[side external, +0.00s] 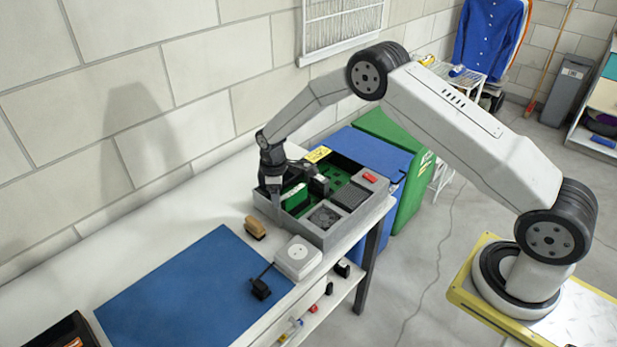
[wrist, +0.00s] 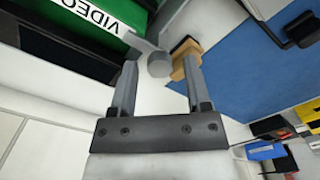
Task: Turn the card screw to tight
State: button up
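The card screw (wrist: 160,65) shows in the wrist view as a round grey knob at the end of a grey bracket (wrist: 138,42). The bracket joins the green card (wrist: 115,14) with a white "VIDEO" label. My gripper (wrist: 161,63) is open, and the knob appears between its two fingertips with space on both sides; I see no contact. In the side view the green card (side external: 294,196) stands in the open grey case (side external: 322,238), and my gripper (side external: 273,194) points down at its left end. The screw cannot be made out there.
A wooden brush (side external: 255,227) lies on the white bench left of the case; it also shows beyond the right finger in the wrist view (wrist: 184,53). A blue mat (side external: 195,285), white socket box (side external: 297,257) and black plug (side external: 260,288) are nearer. A wall runs behind.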

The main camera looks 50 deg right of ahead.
jog(key=shift+r, duration=0.1)
dwell(0.3)
jog(key=shift+r, duration=3.75)
jog(key=shift+r, duration=0.1)
jog(key=s+r+m+t, duration=0.1)
jog(key=s+r+m, duration=0.2)
jog(key=s, duration=0.6)
jog(key=s+r+m, duration=0.2)
jog(key=s+m, duration=0.1)
jog(key=s, duration=0.6)
jog(key=s+r+m+t, duration=0.1)
jog(key=s+r+m, duration=0.1)
jog(key=s, duration=0.7)
jog(key=shift+s+d+r+m+t, duration=0.2)
jog(key=shift+r+m+t, duration=0.15)
jog(key=shift+r, duration=0.45)
jog(key=shift+w, duration=0.1)
